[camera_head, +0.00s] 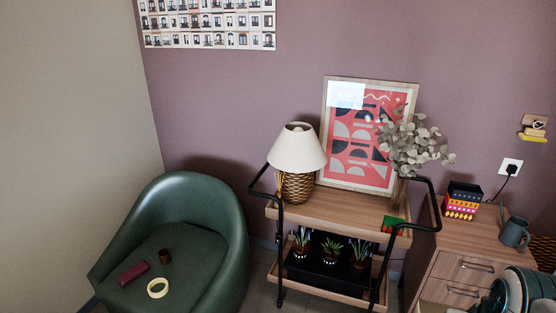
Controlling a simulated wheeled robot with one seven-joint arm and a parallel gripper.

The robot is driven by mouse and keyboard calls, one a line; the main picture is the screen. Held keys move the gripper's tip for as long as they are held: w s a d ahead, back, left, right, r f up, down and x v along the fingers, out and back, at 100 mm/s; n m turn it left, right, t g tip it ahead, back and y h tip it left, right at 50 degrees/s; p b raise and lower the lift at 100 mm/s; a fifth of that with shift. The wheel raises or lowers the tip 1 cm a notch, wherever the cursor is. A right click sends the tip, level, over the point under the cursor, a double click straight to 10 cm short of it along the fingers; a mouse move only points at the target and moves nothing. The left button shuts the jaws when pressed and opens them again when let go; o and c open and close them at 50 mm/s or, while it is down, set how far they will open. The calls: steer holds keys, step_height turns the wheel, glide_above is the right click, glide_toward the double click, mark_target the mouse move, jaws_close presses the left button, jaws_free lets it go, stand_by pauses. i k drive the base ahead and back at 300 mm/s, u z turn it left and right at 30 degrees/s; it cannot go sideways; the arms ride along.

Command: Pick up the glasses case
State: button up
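A long maroon case, which looks like the glasses case (133,273), lies on the seat of the green armchair (222,215) at the lower left. It lies at a slant, left of a small dark brown cup-like thing (165,256) and up and left of a cream ring, like a roll of tape (158,288). Nothing covers the case. My gripper does not show in this view.
The chair's curved back and arms rise around the seat. Right of it stands a wooden cart (345,205) with black handles, a lamp (297,160), a framed print (365,135) and plants.

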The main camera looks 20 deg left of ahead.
mark_target(141, 266)
steer(key=u, duration=0.4)
steer(key=i, duration=1.4)
steer(key=u, duration=1.6)
steer(key=i, duration=0.9)
steer(key=u, duration=1.1)
steer(key=i, duration=0.25)
steer(key=u, duration=0.05)
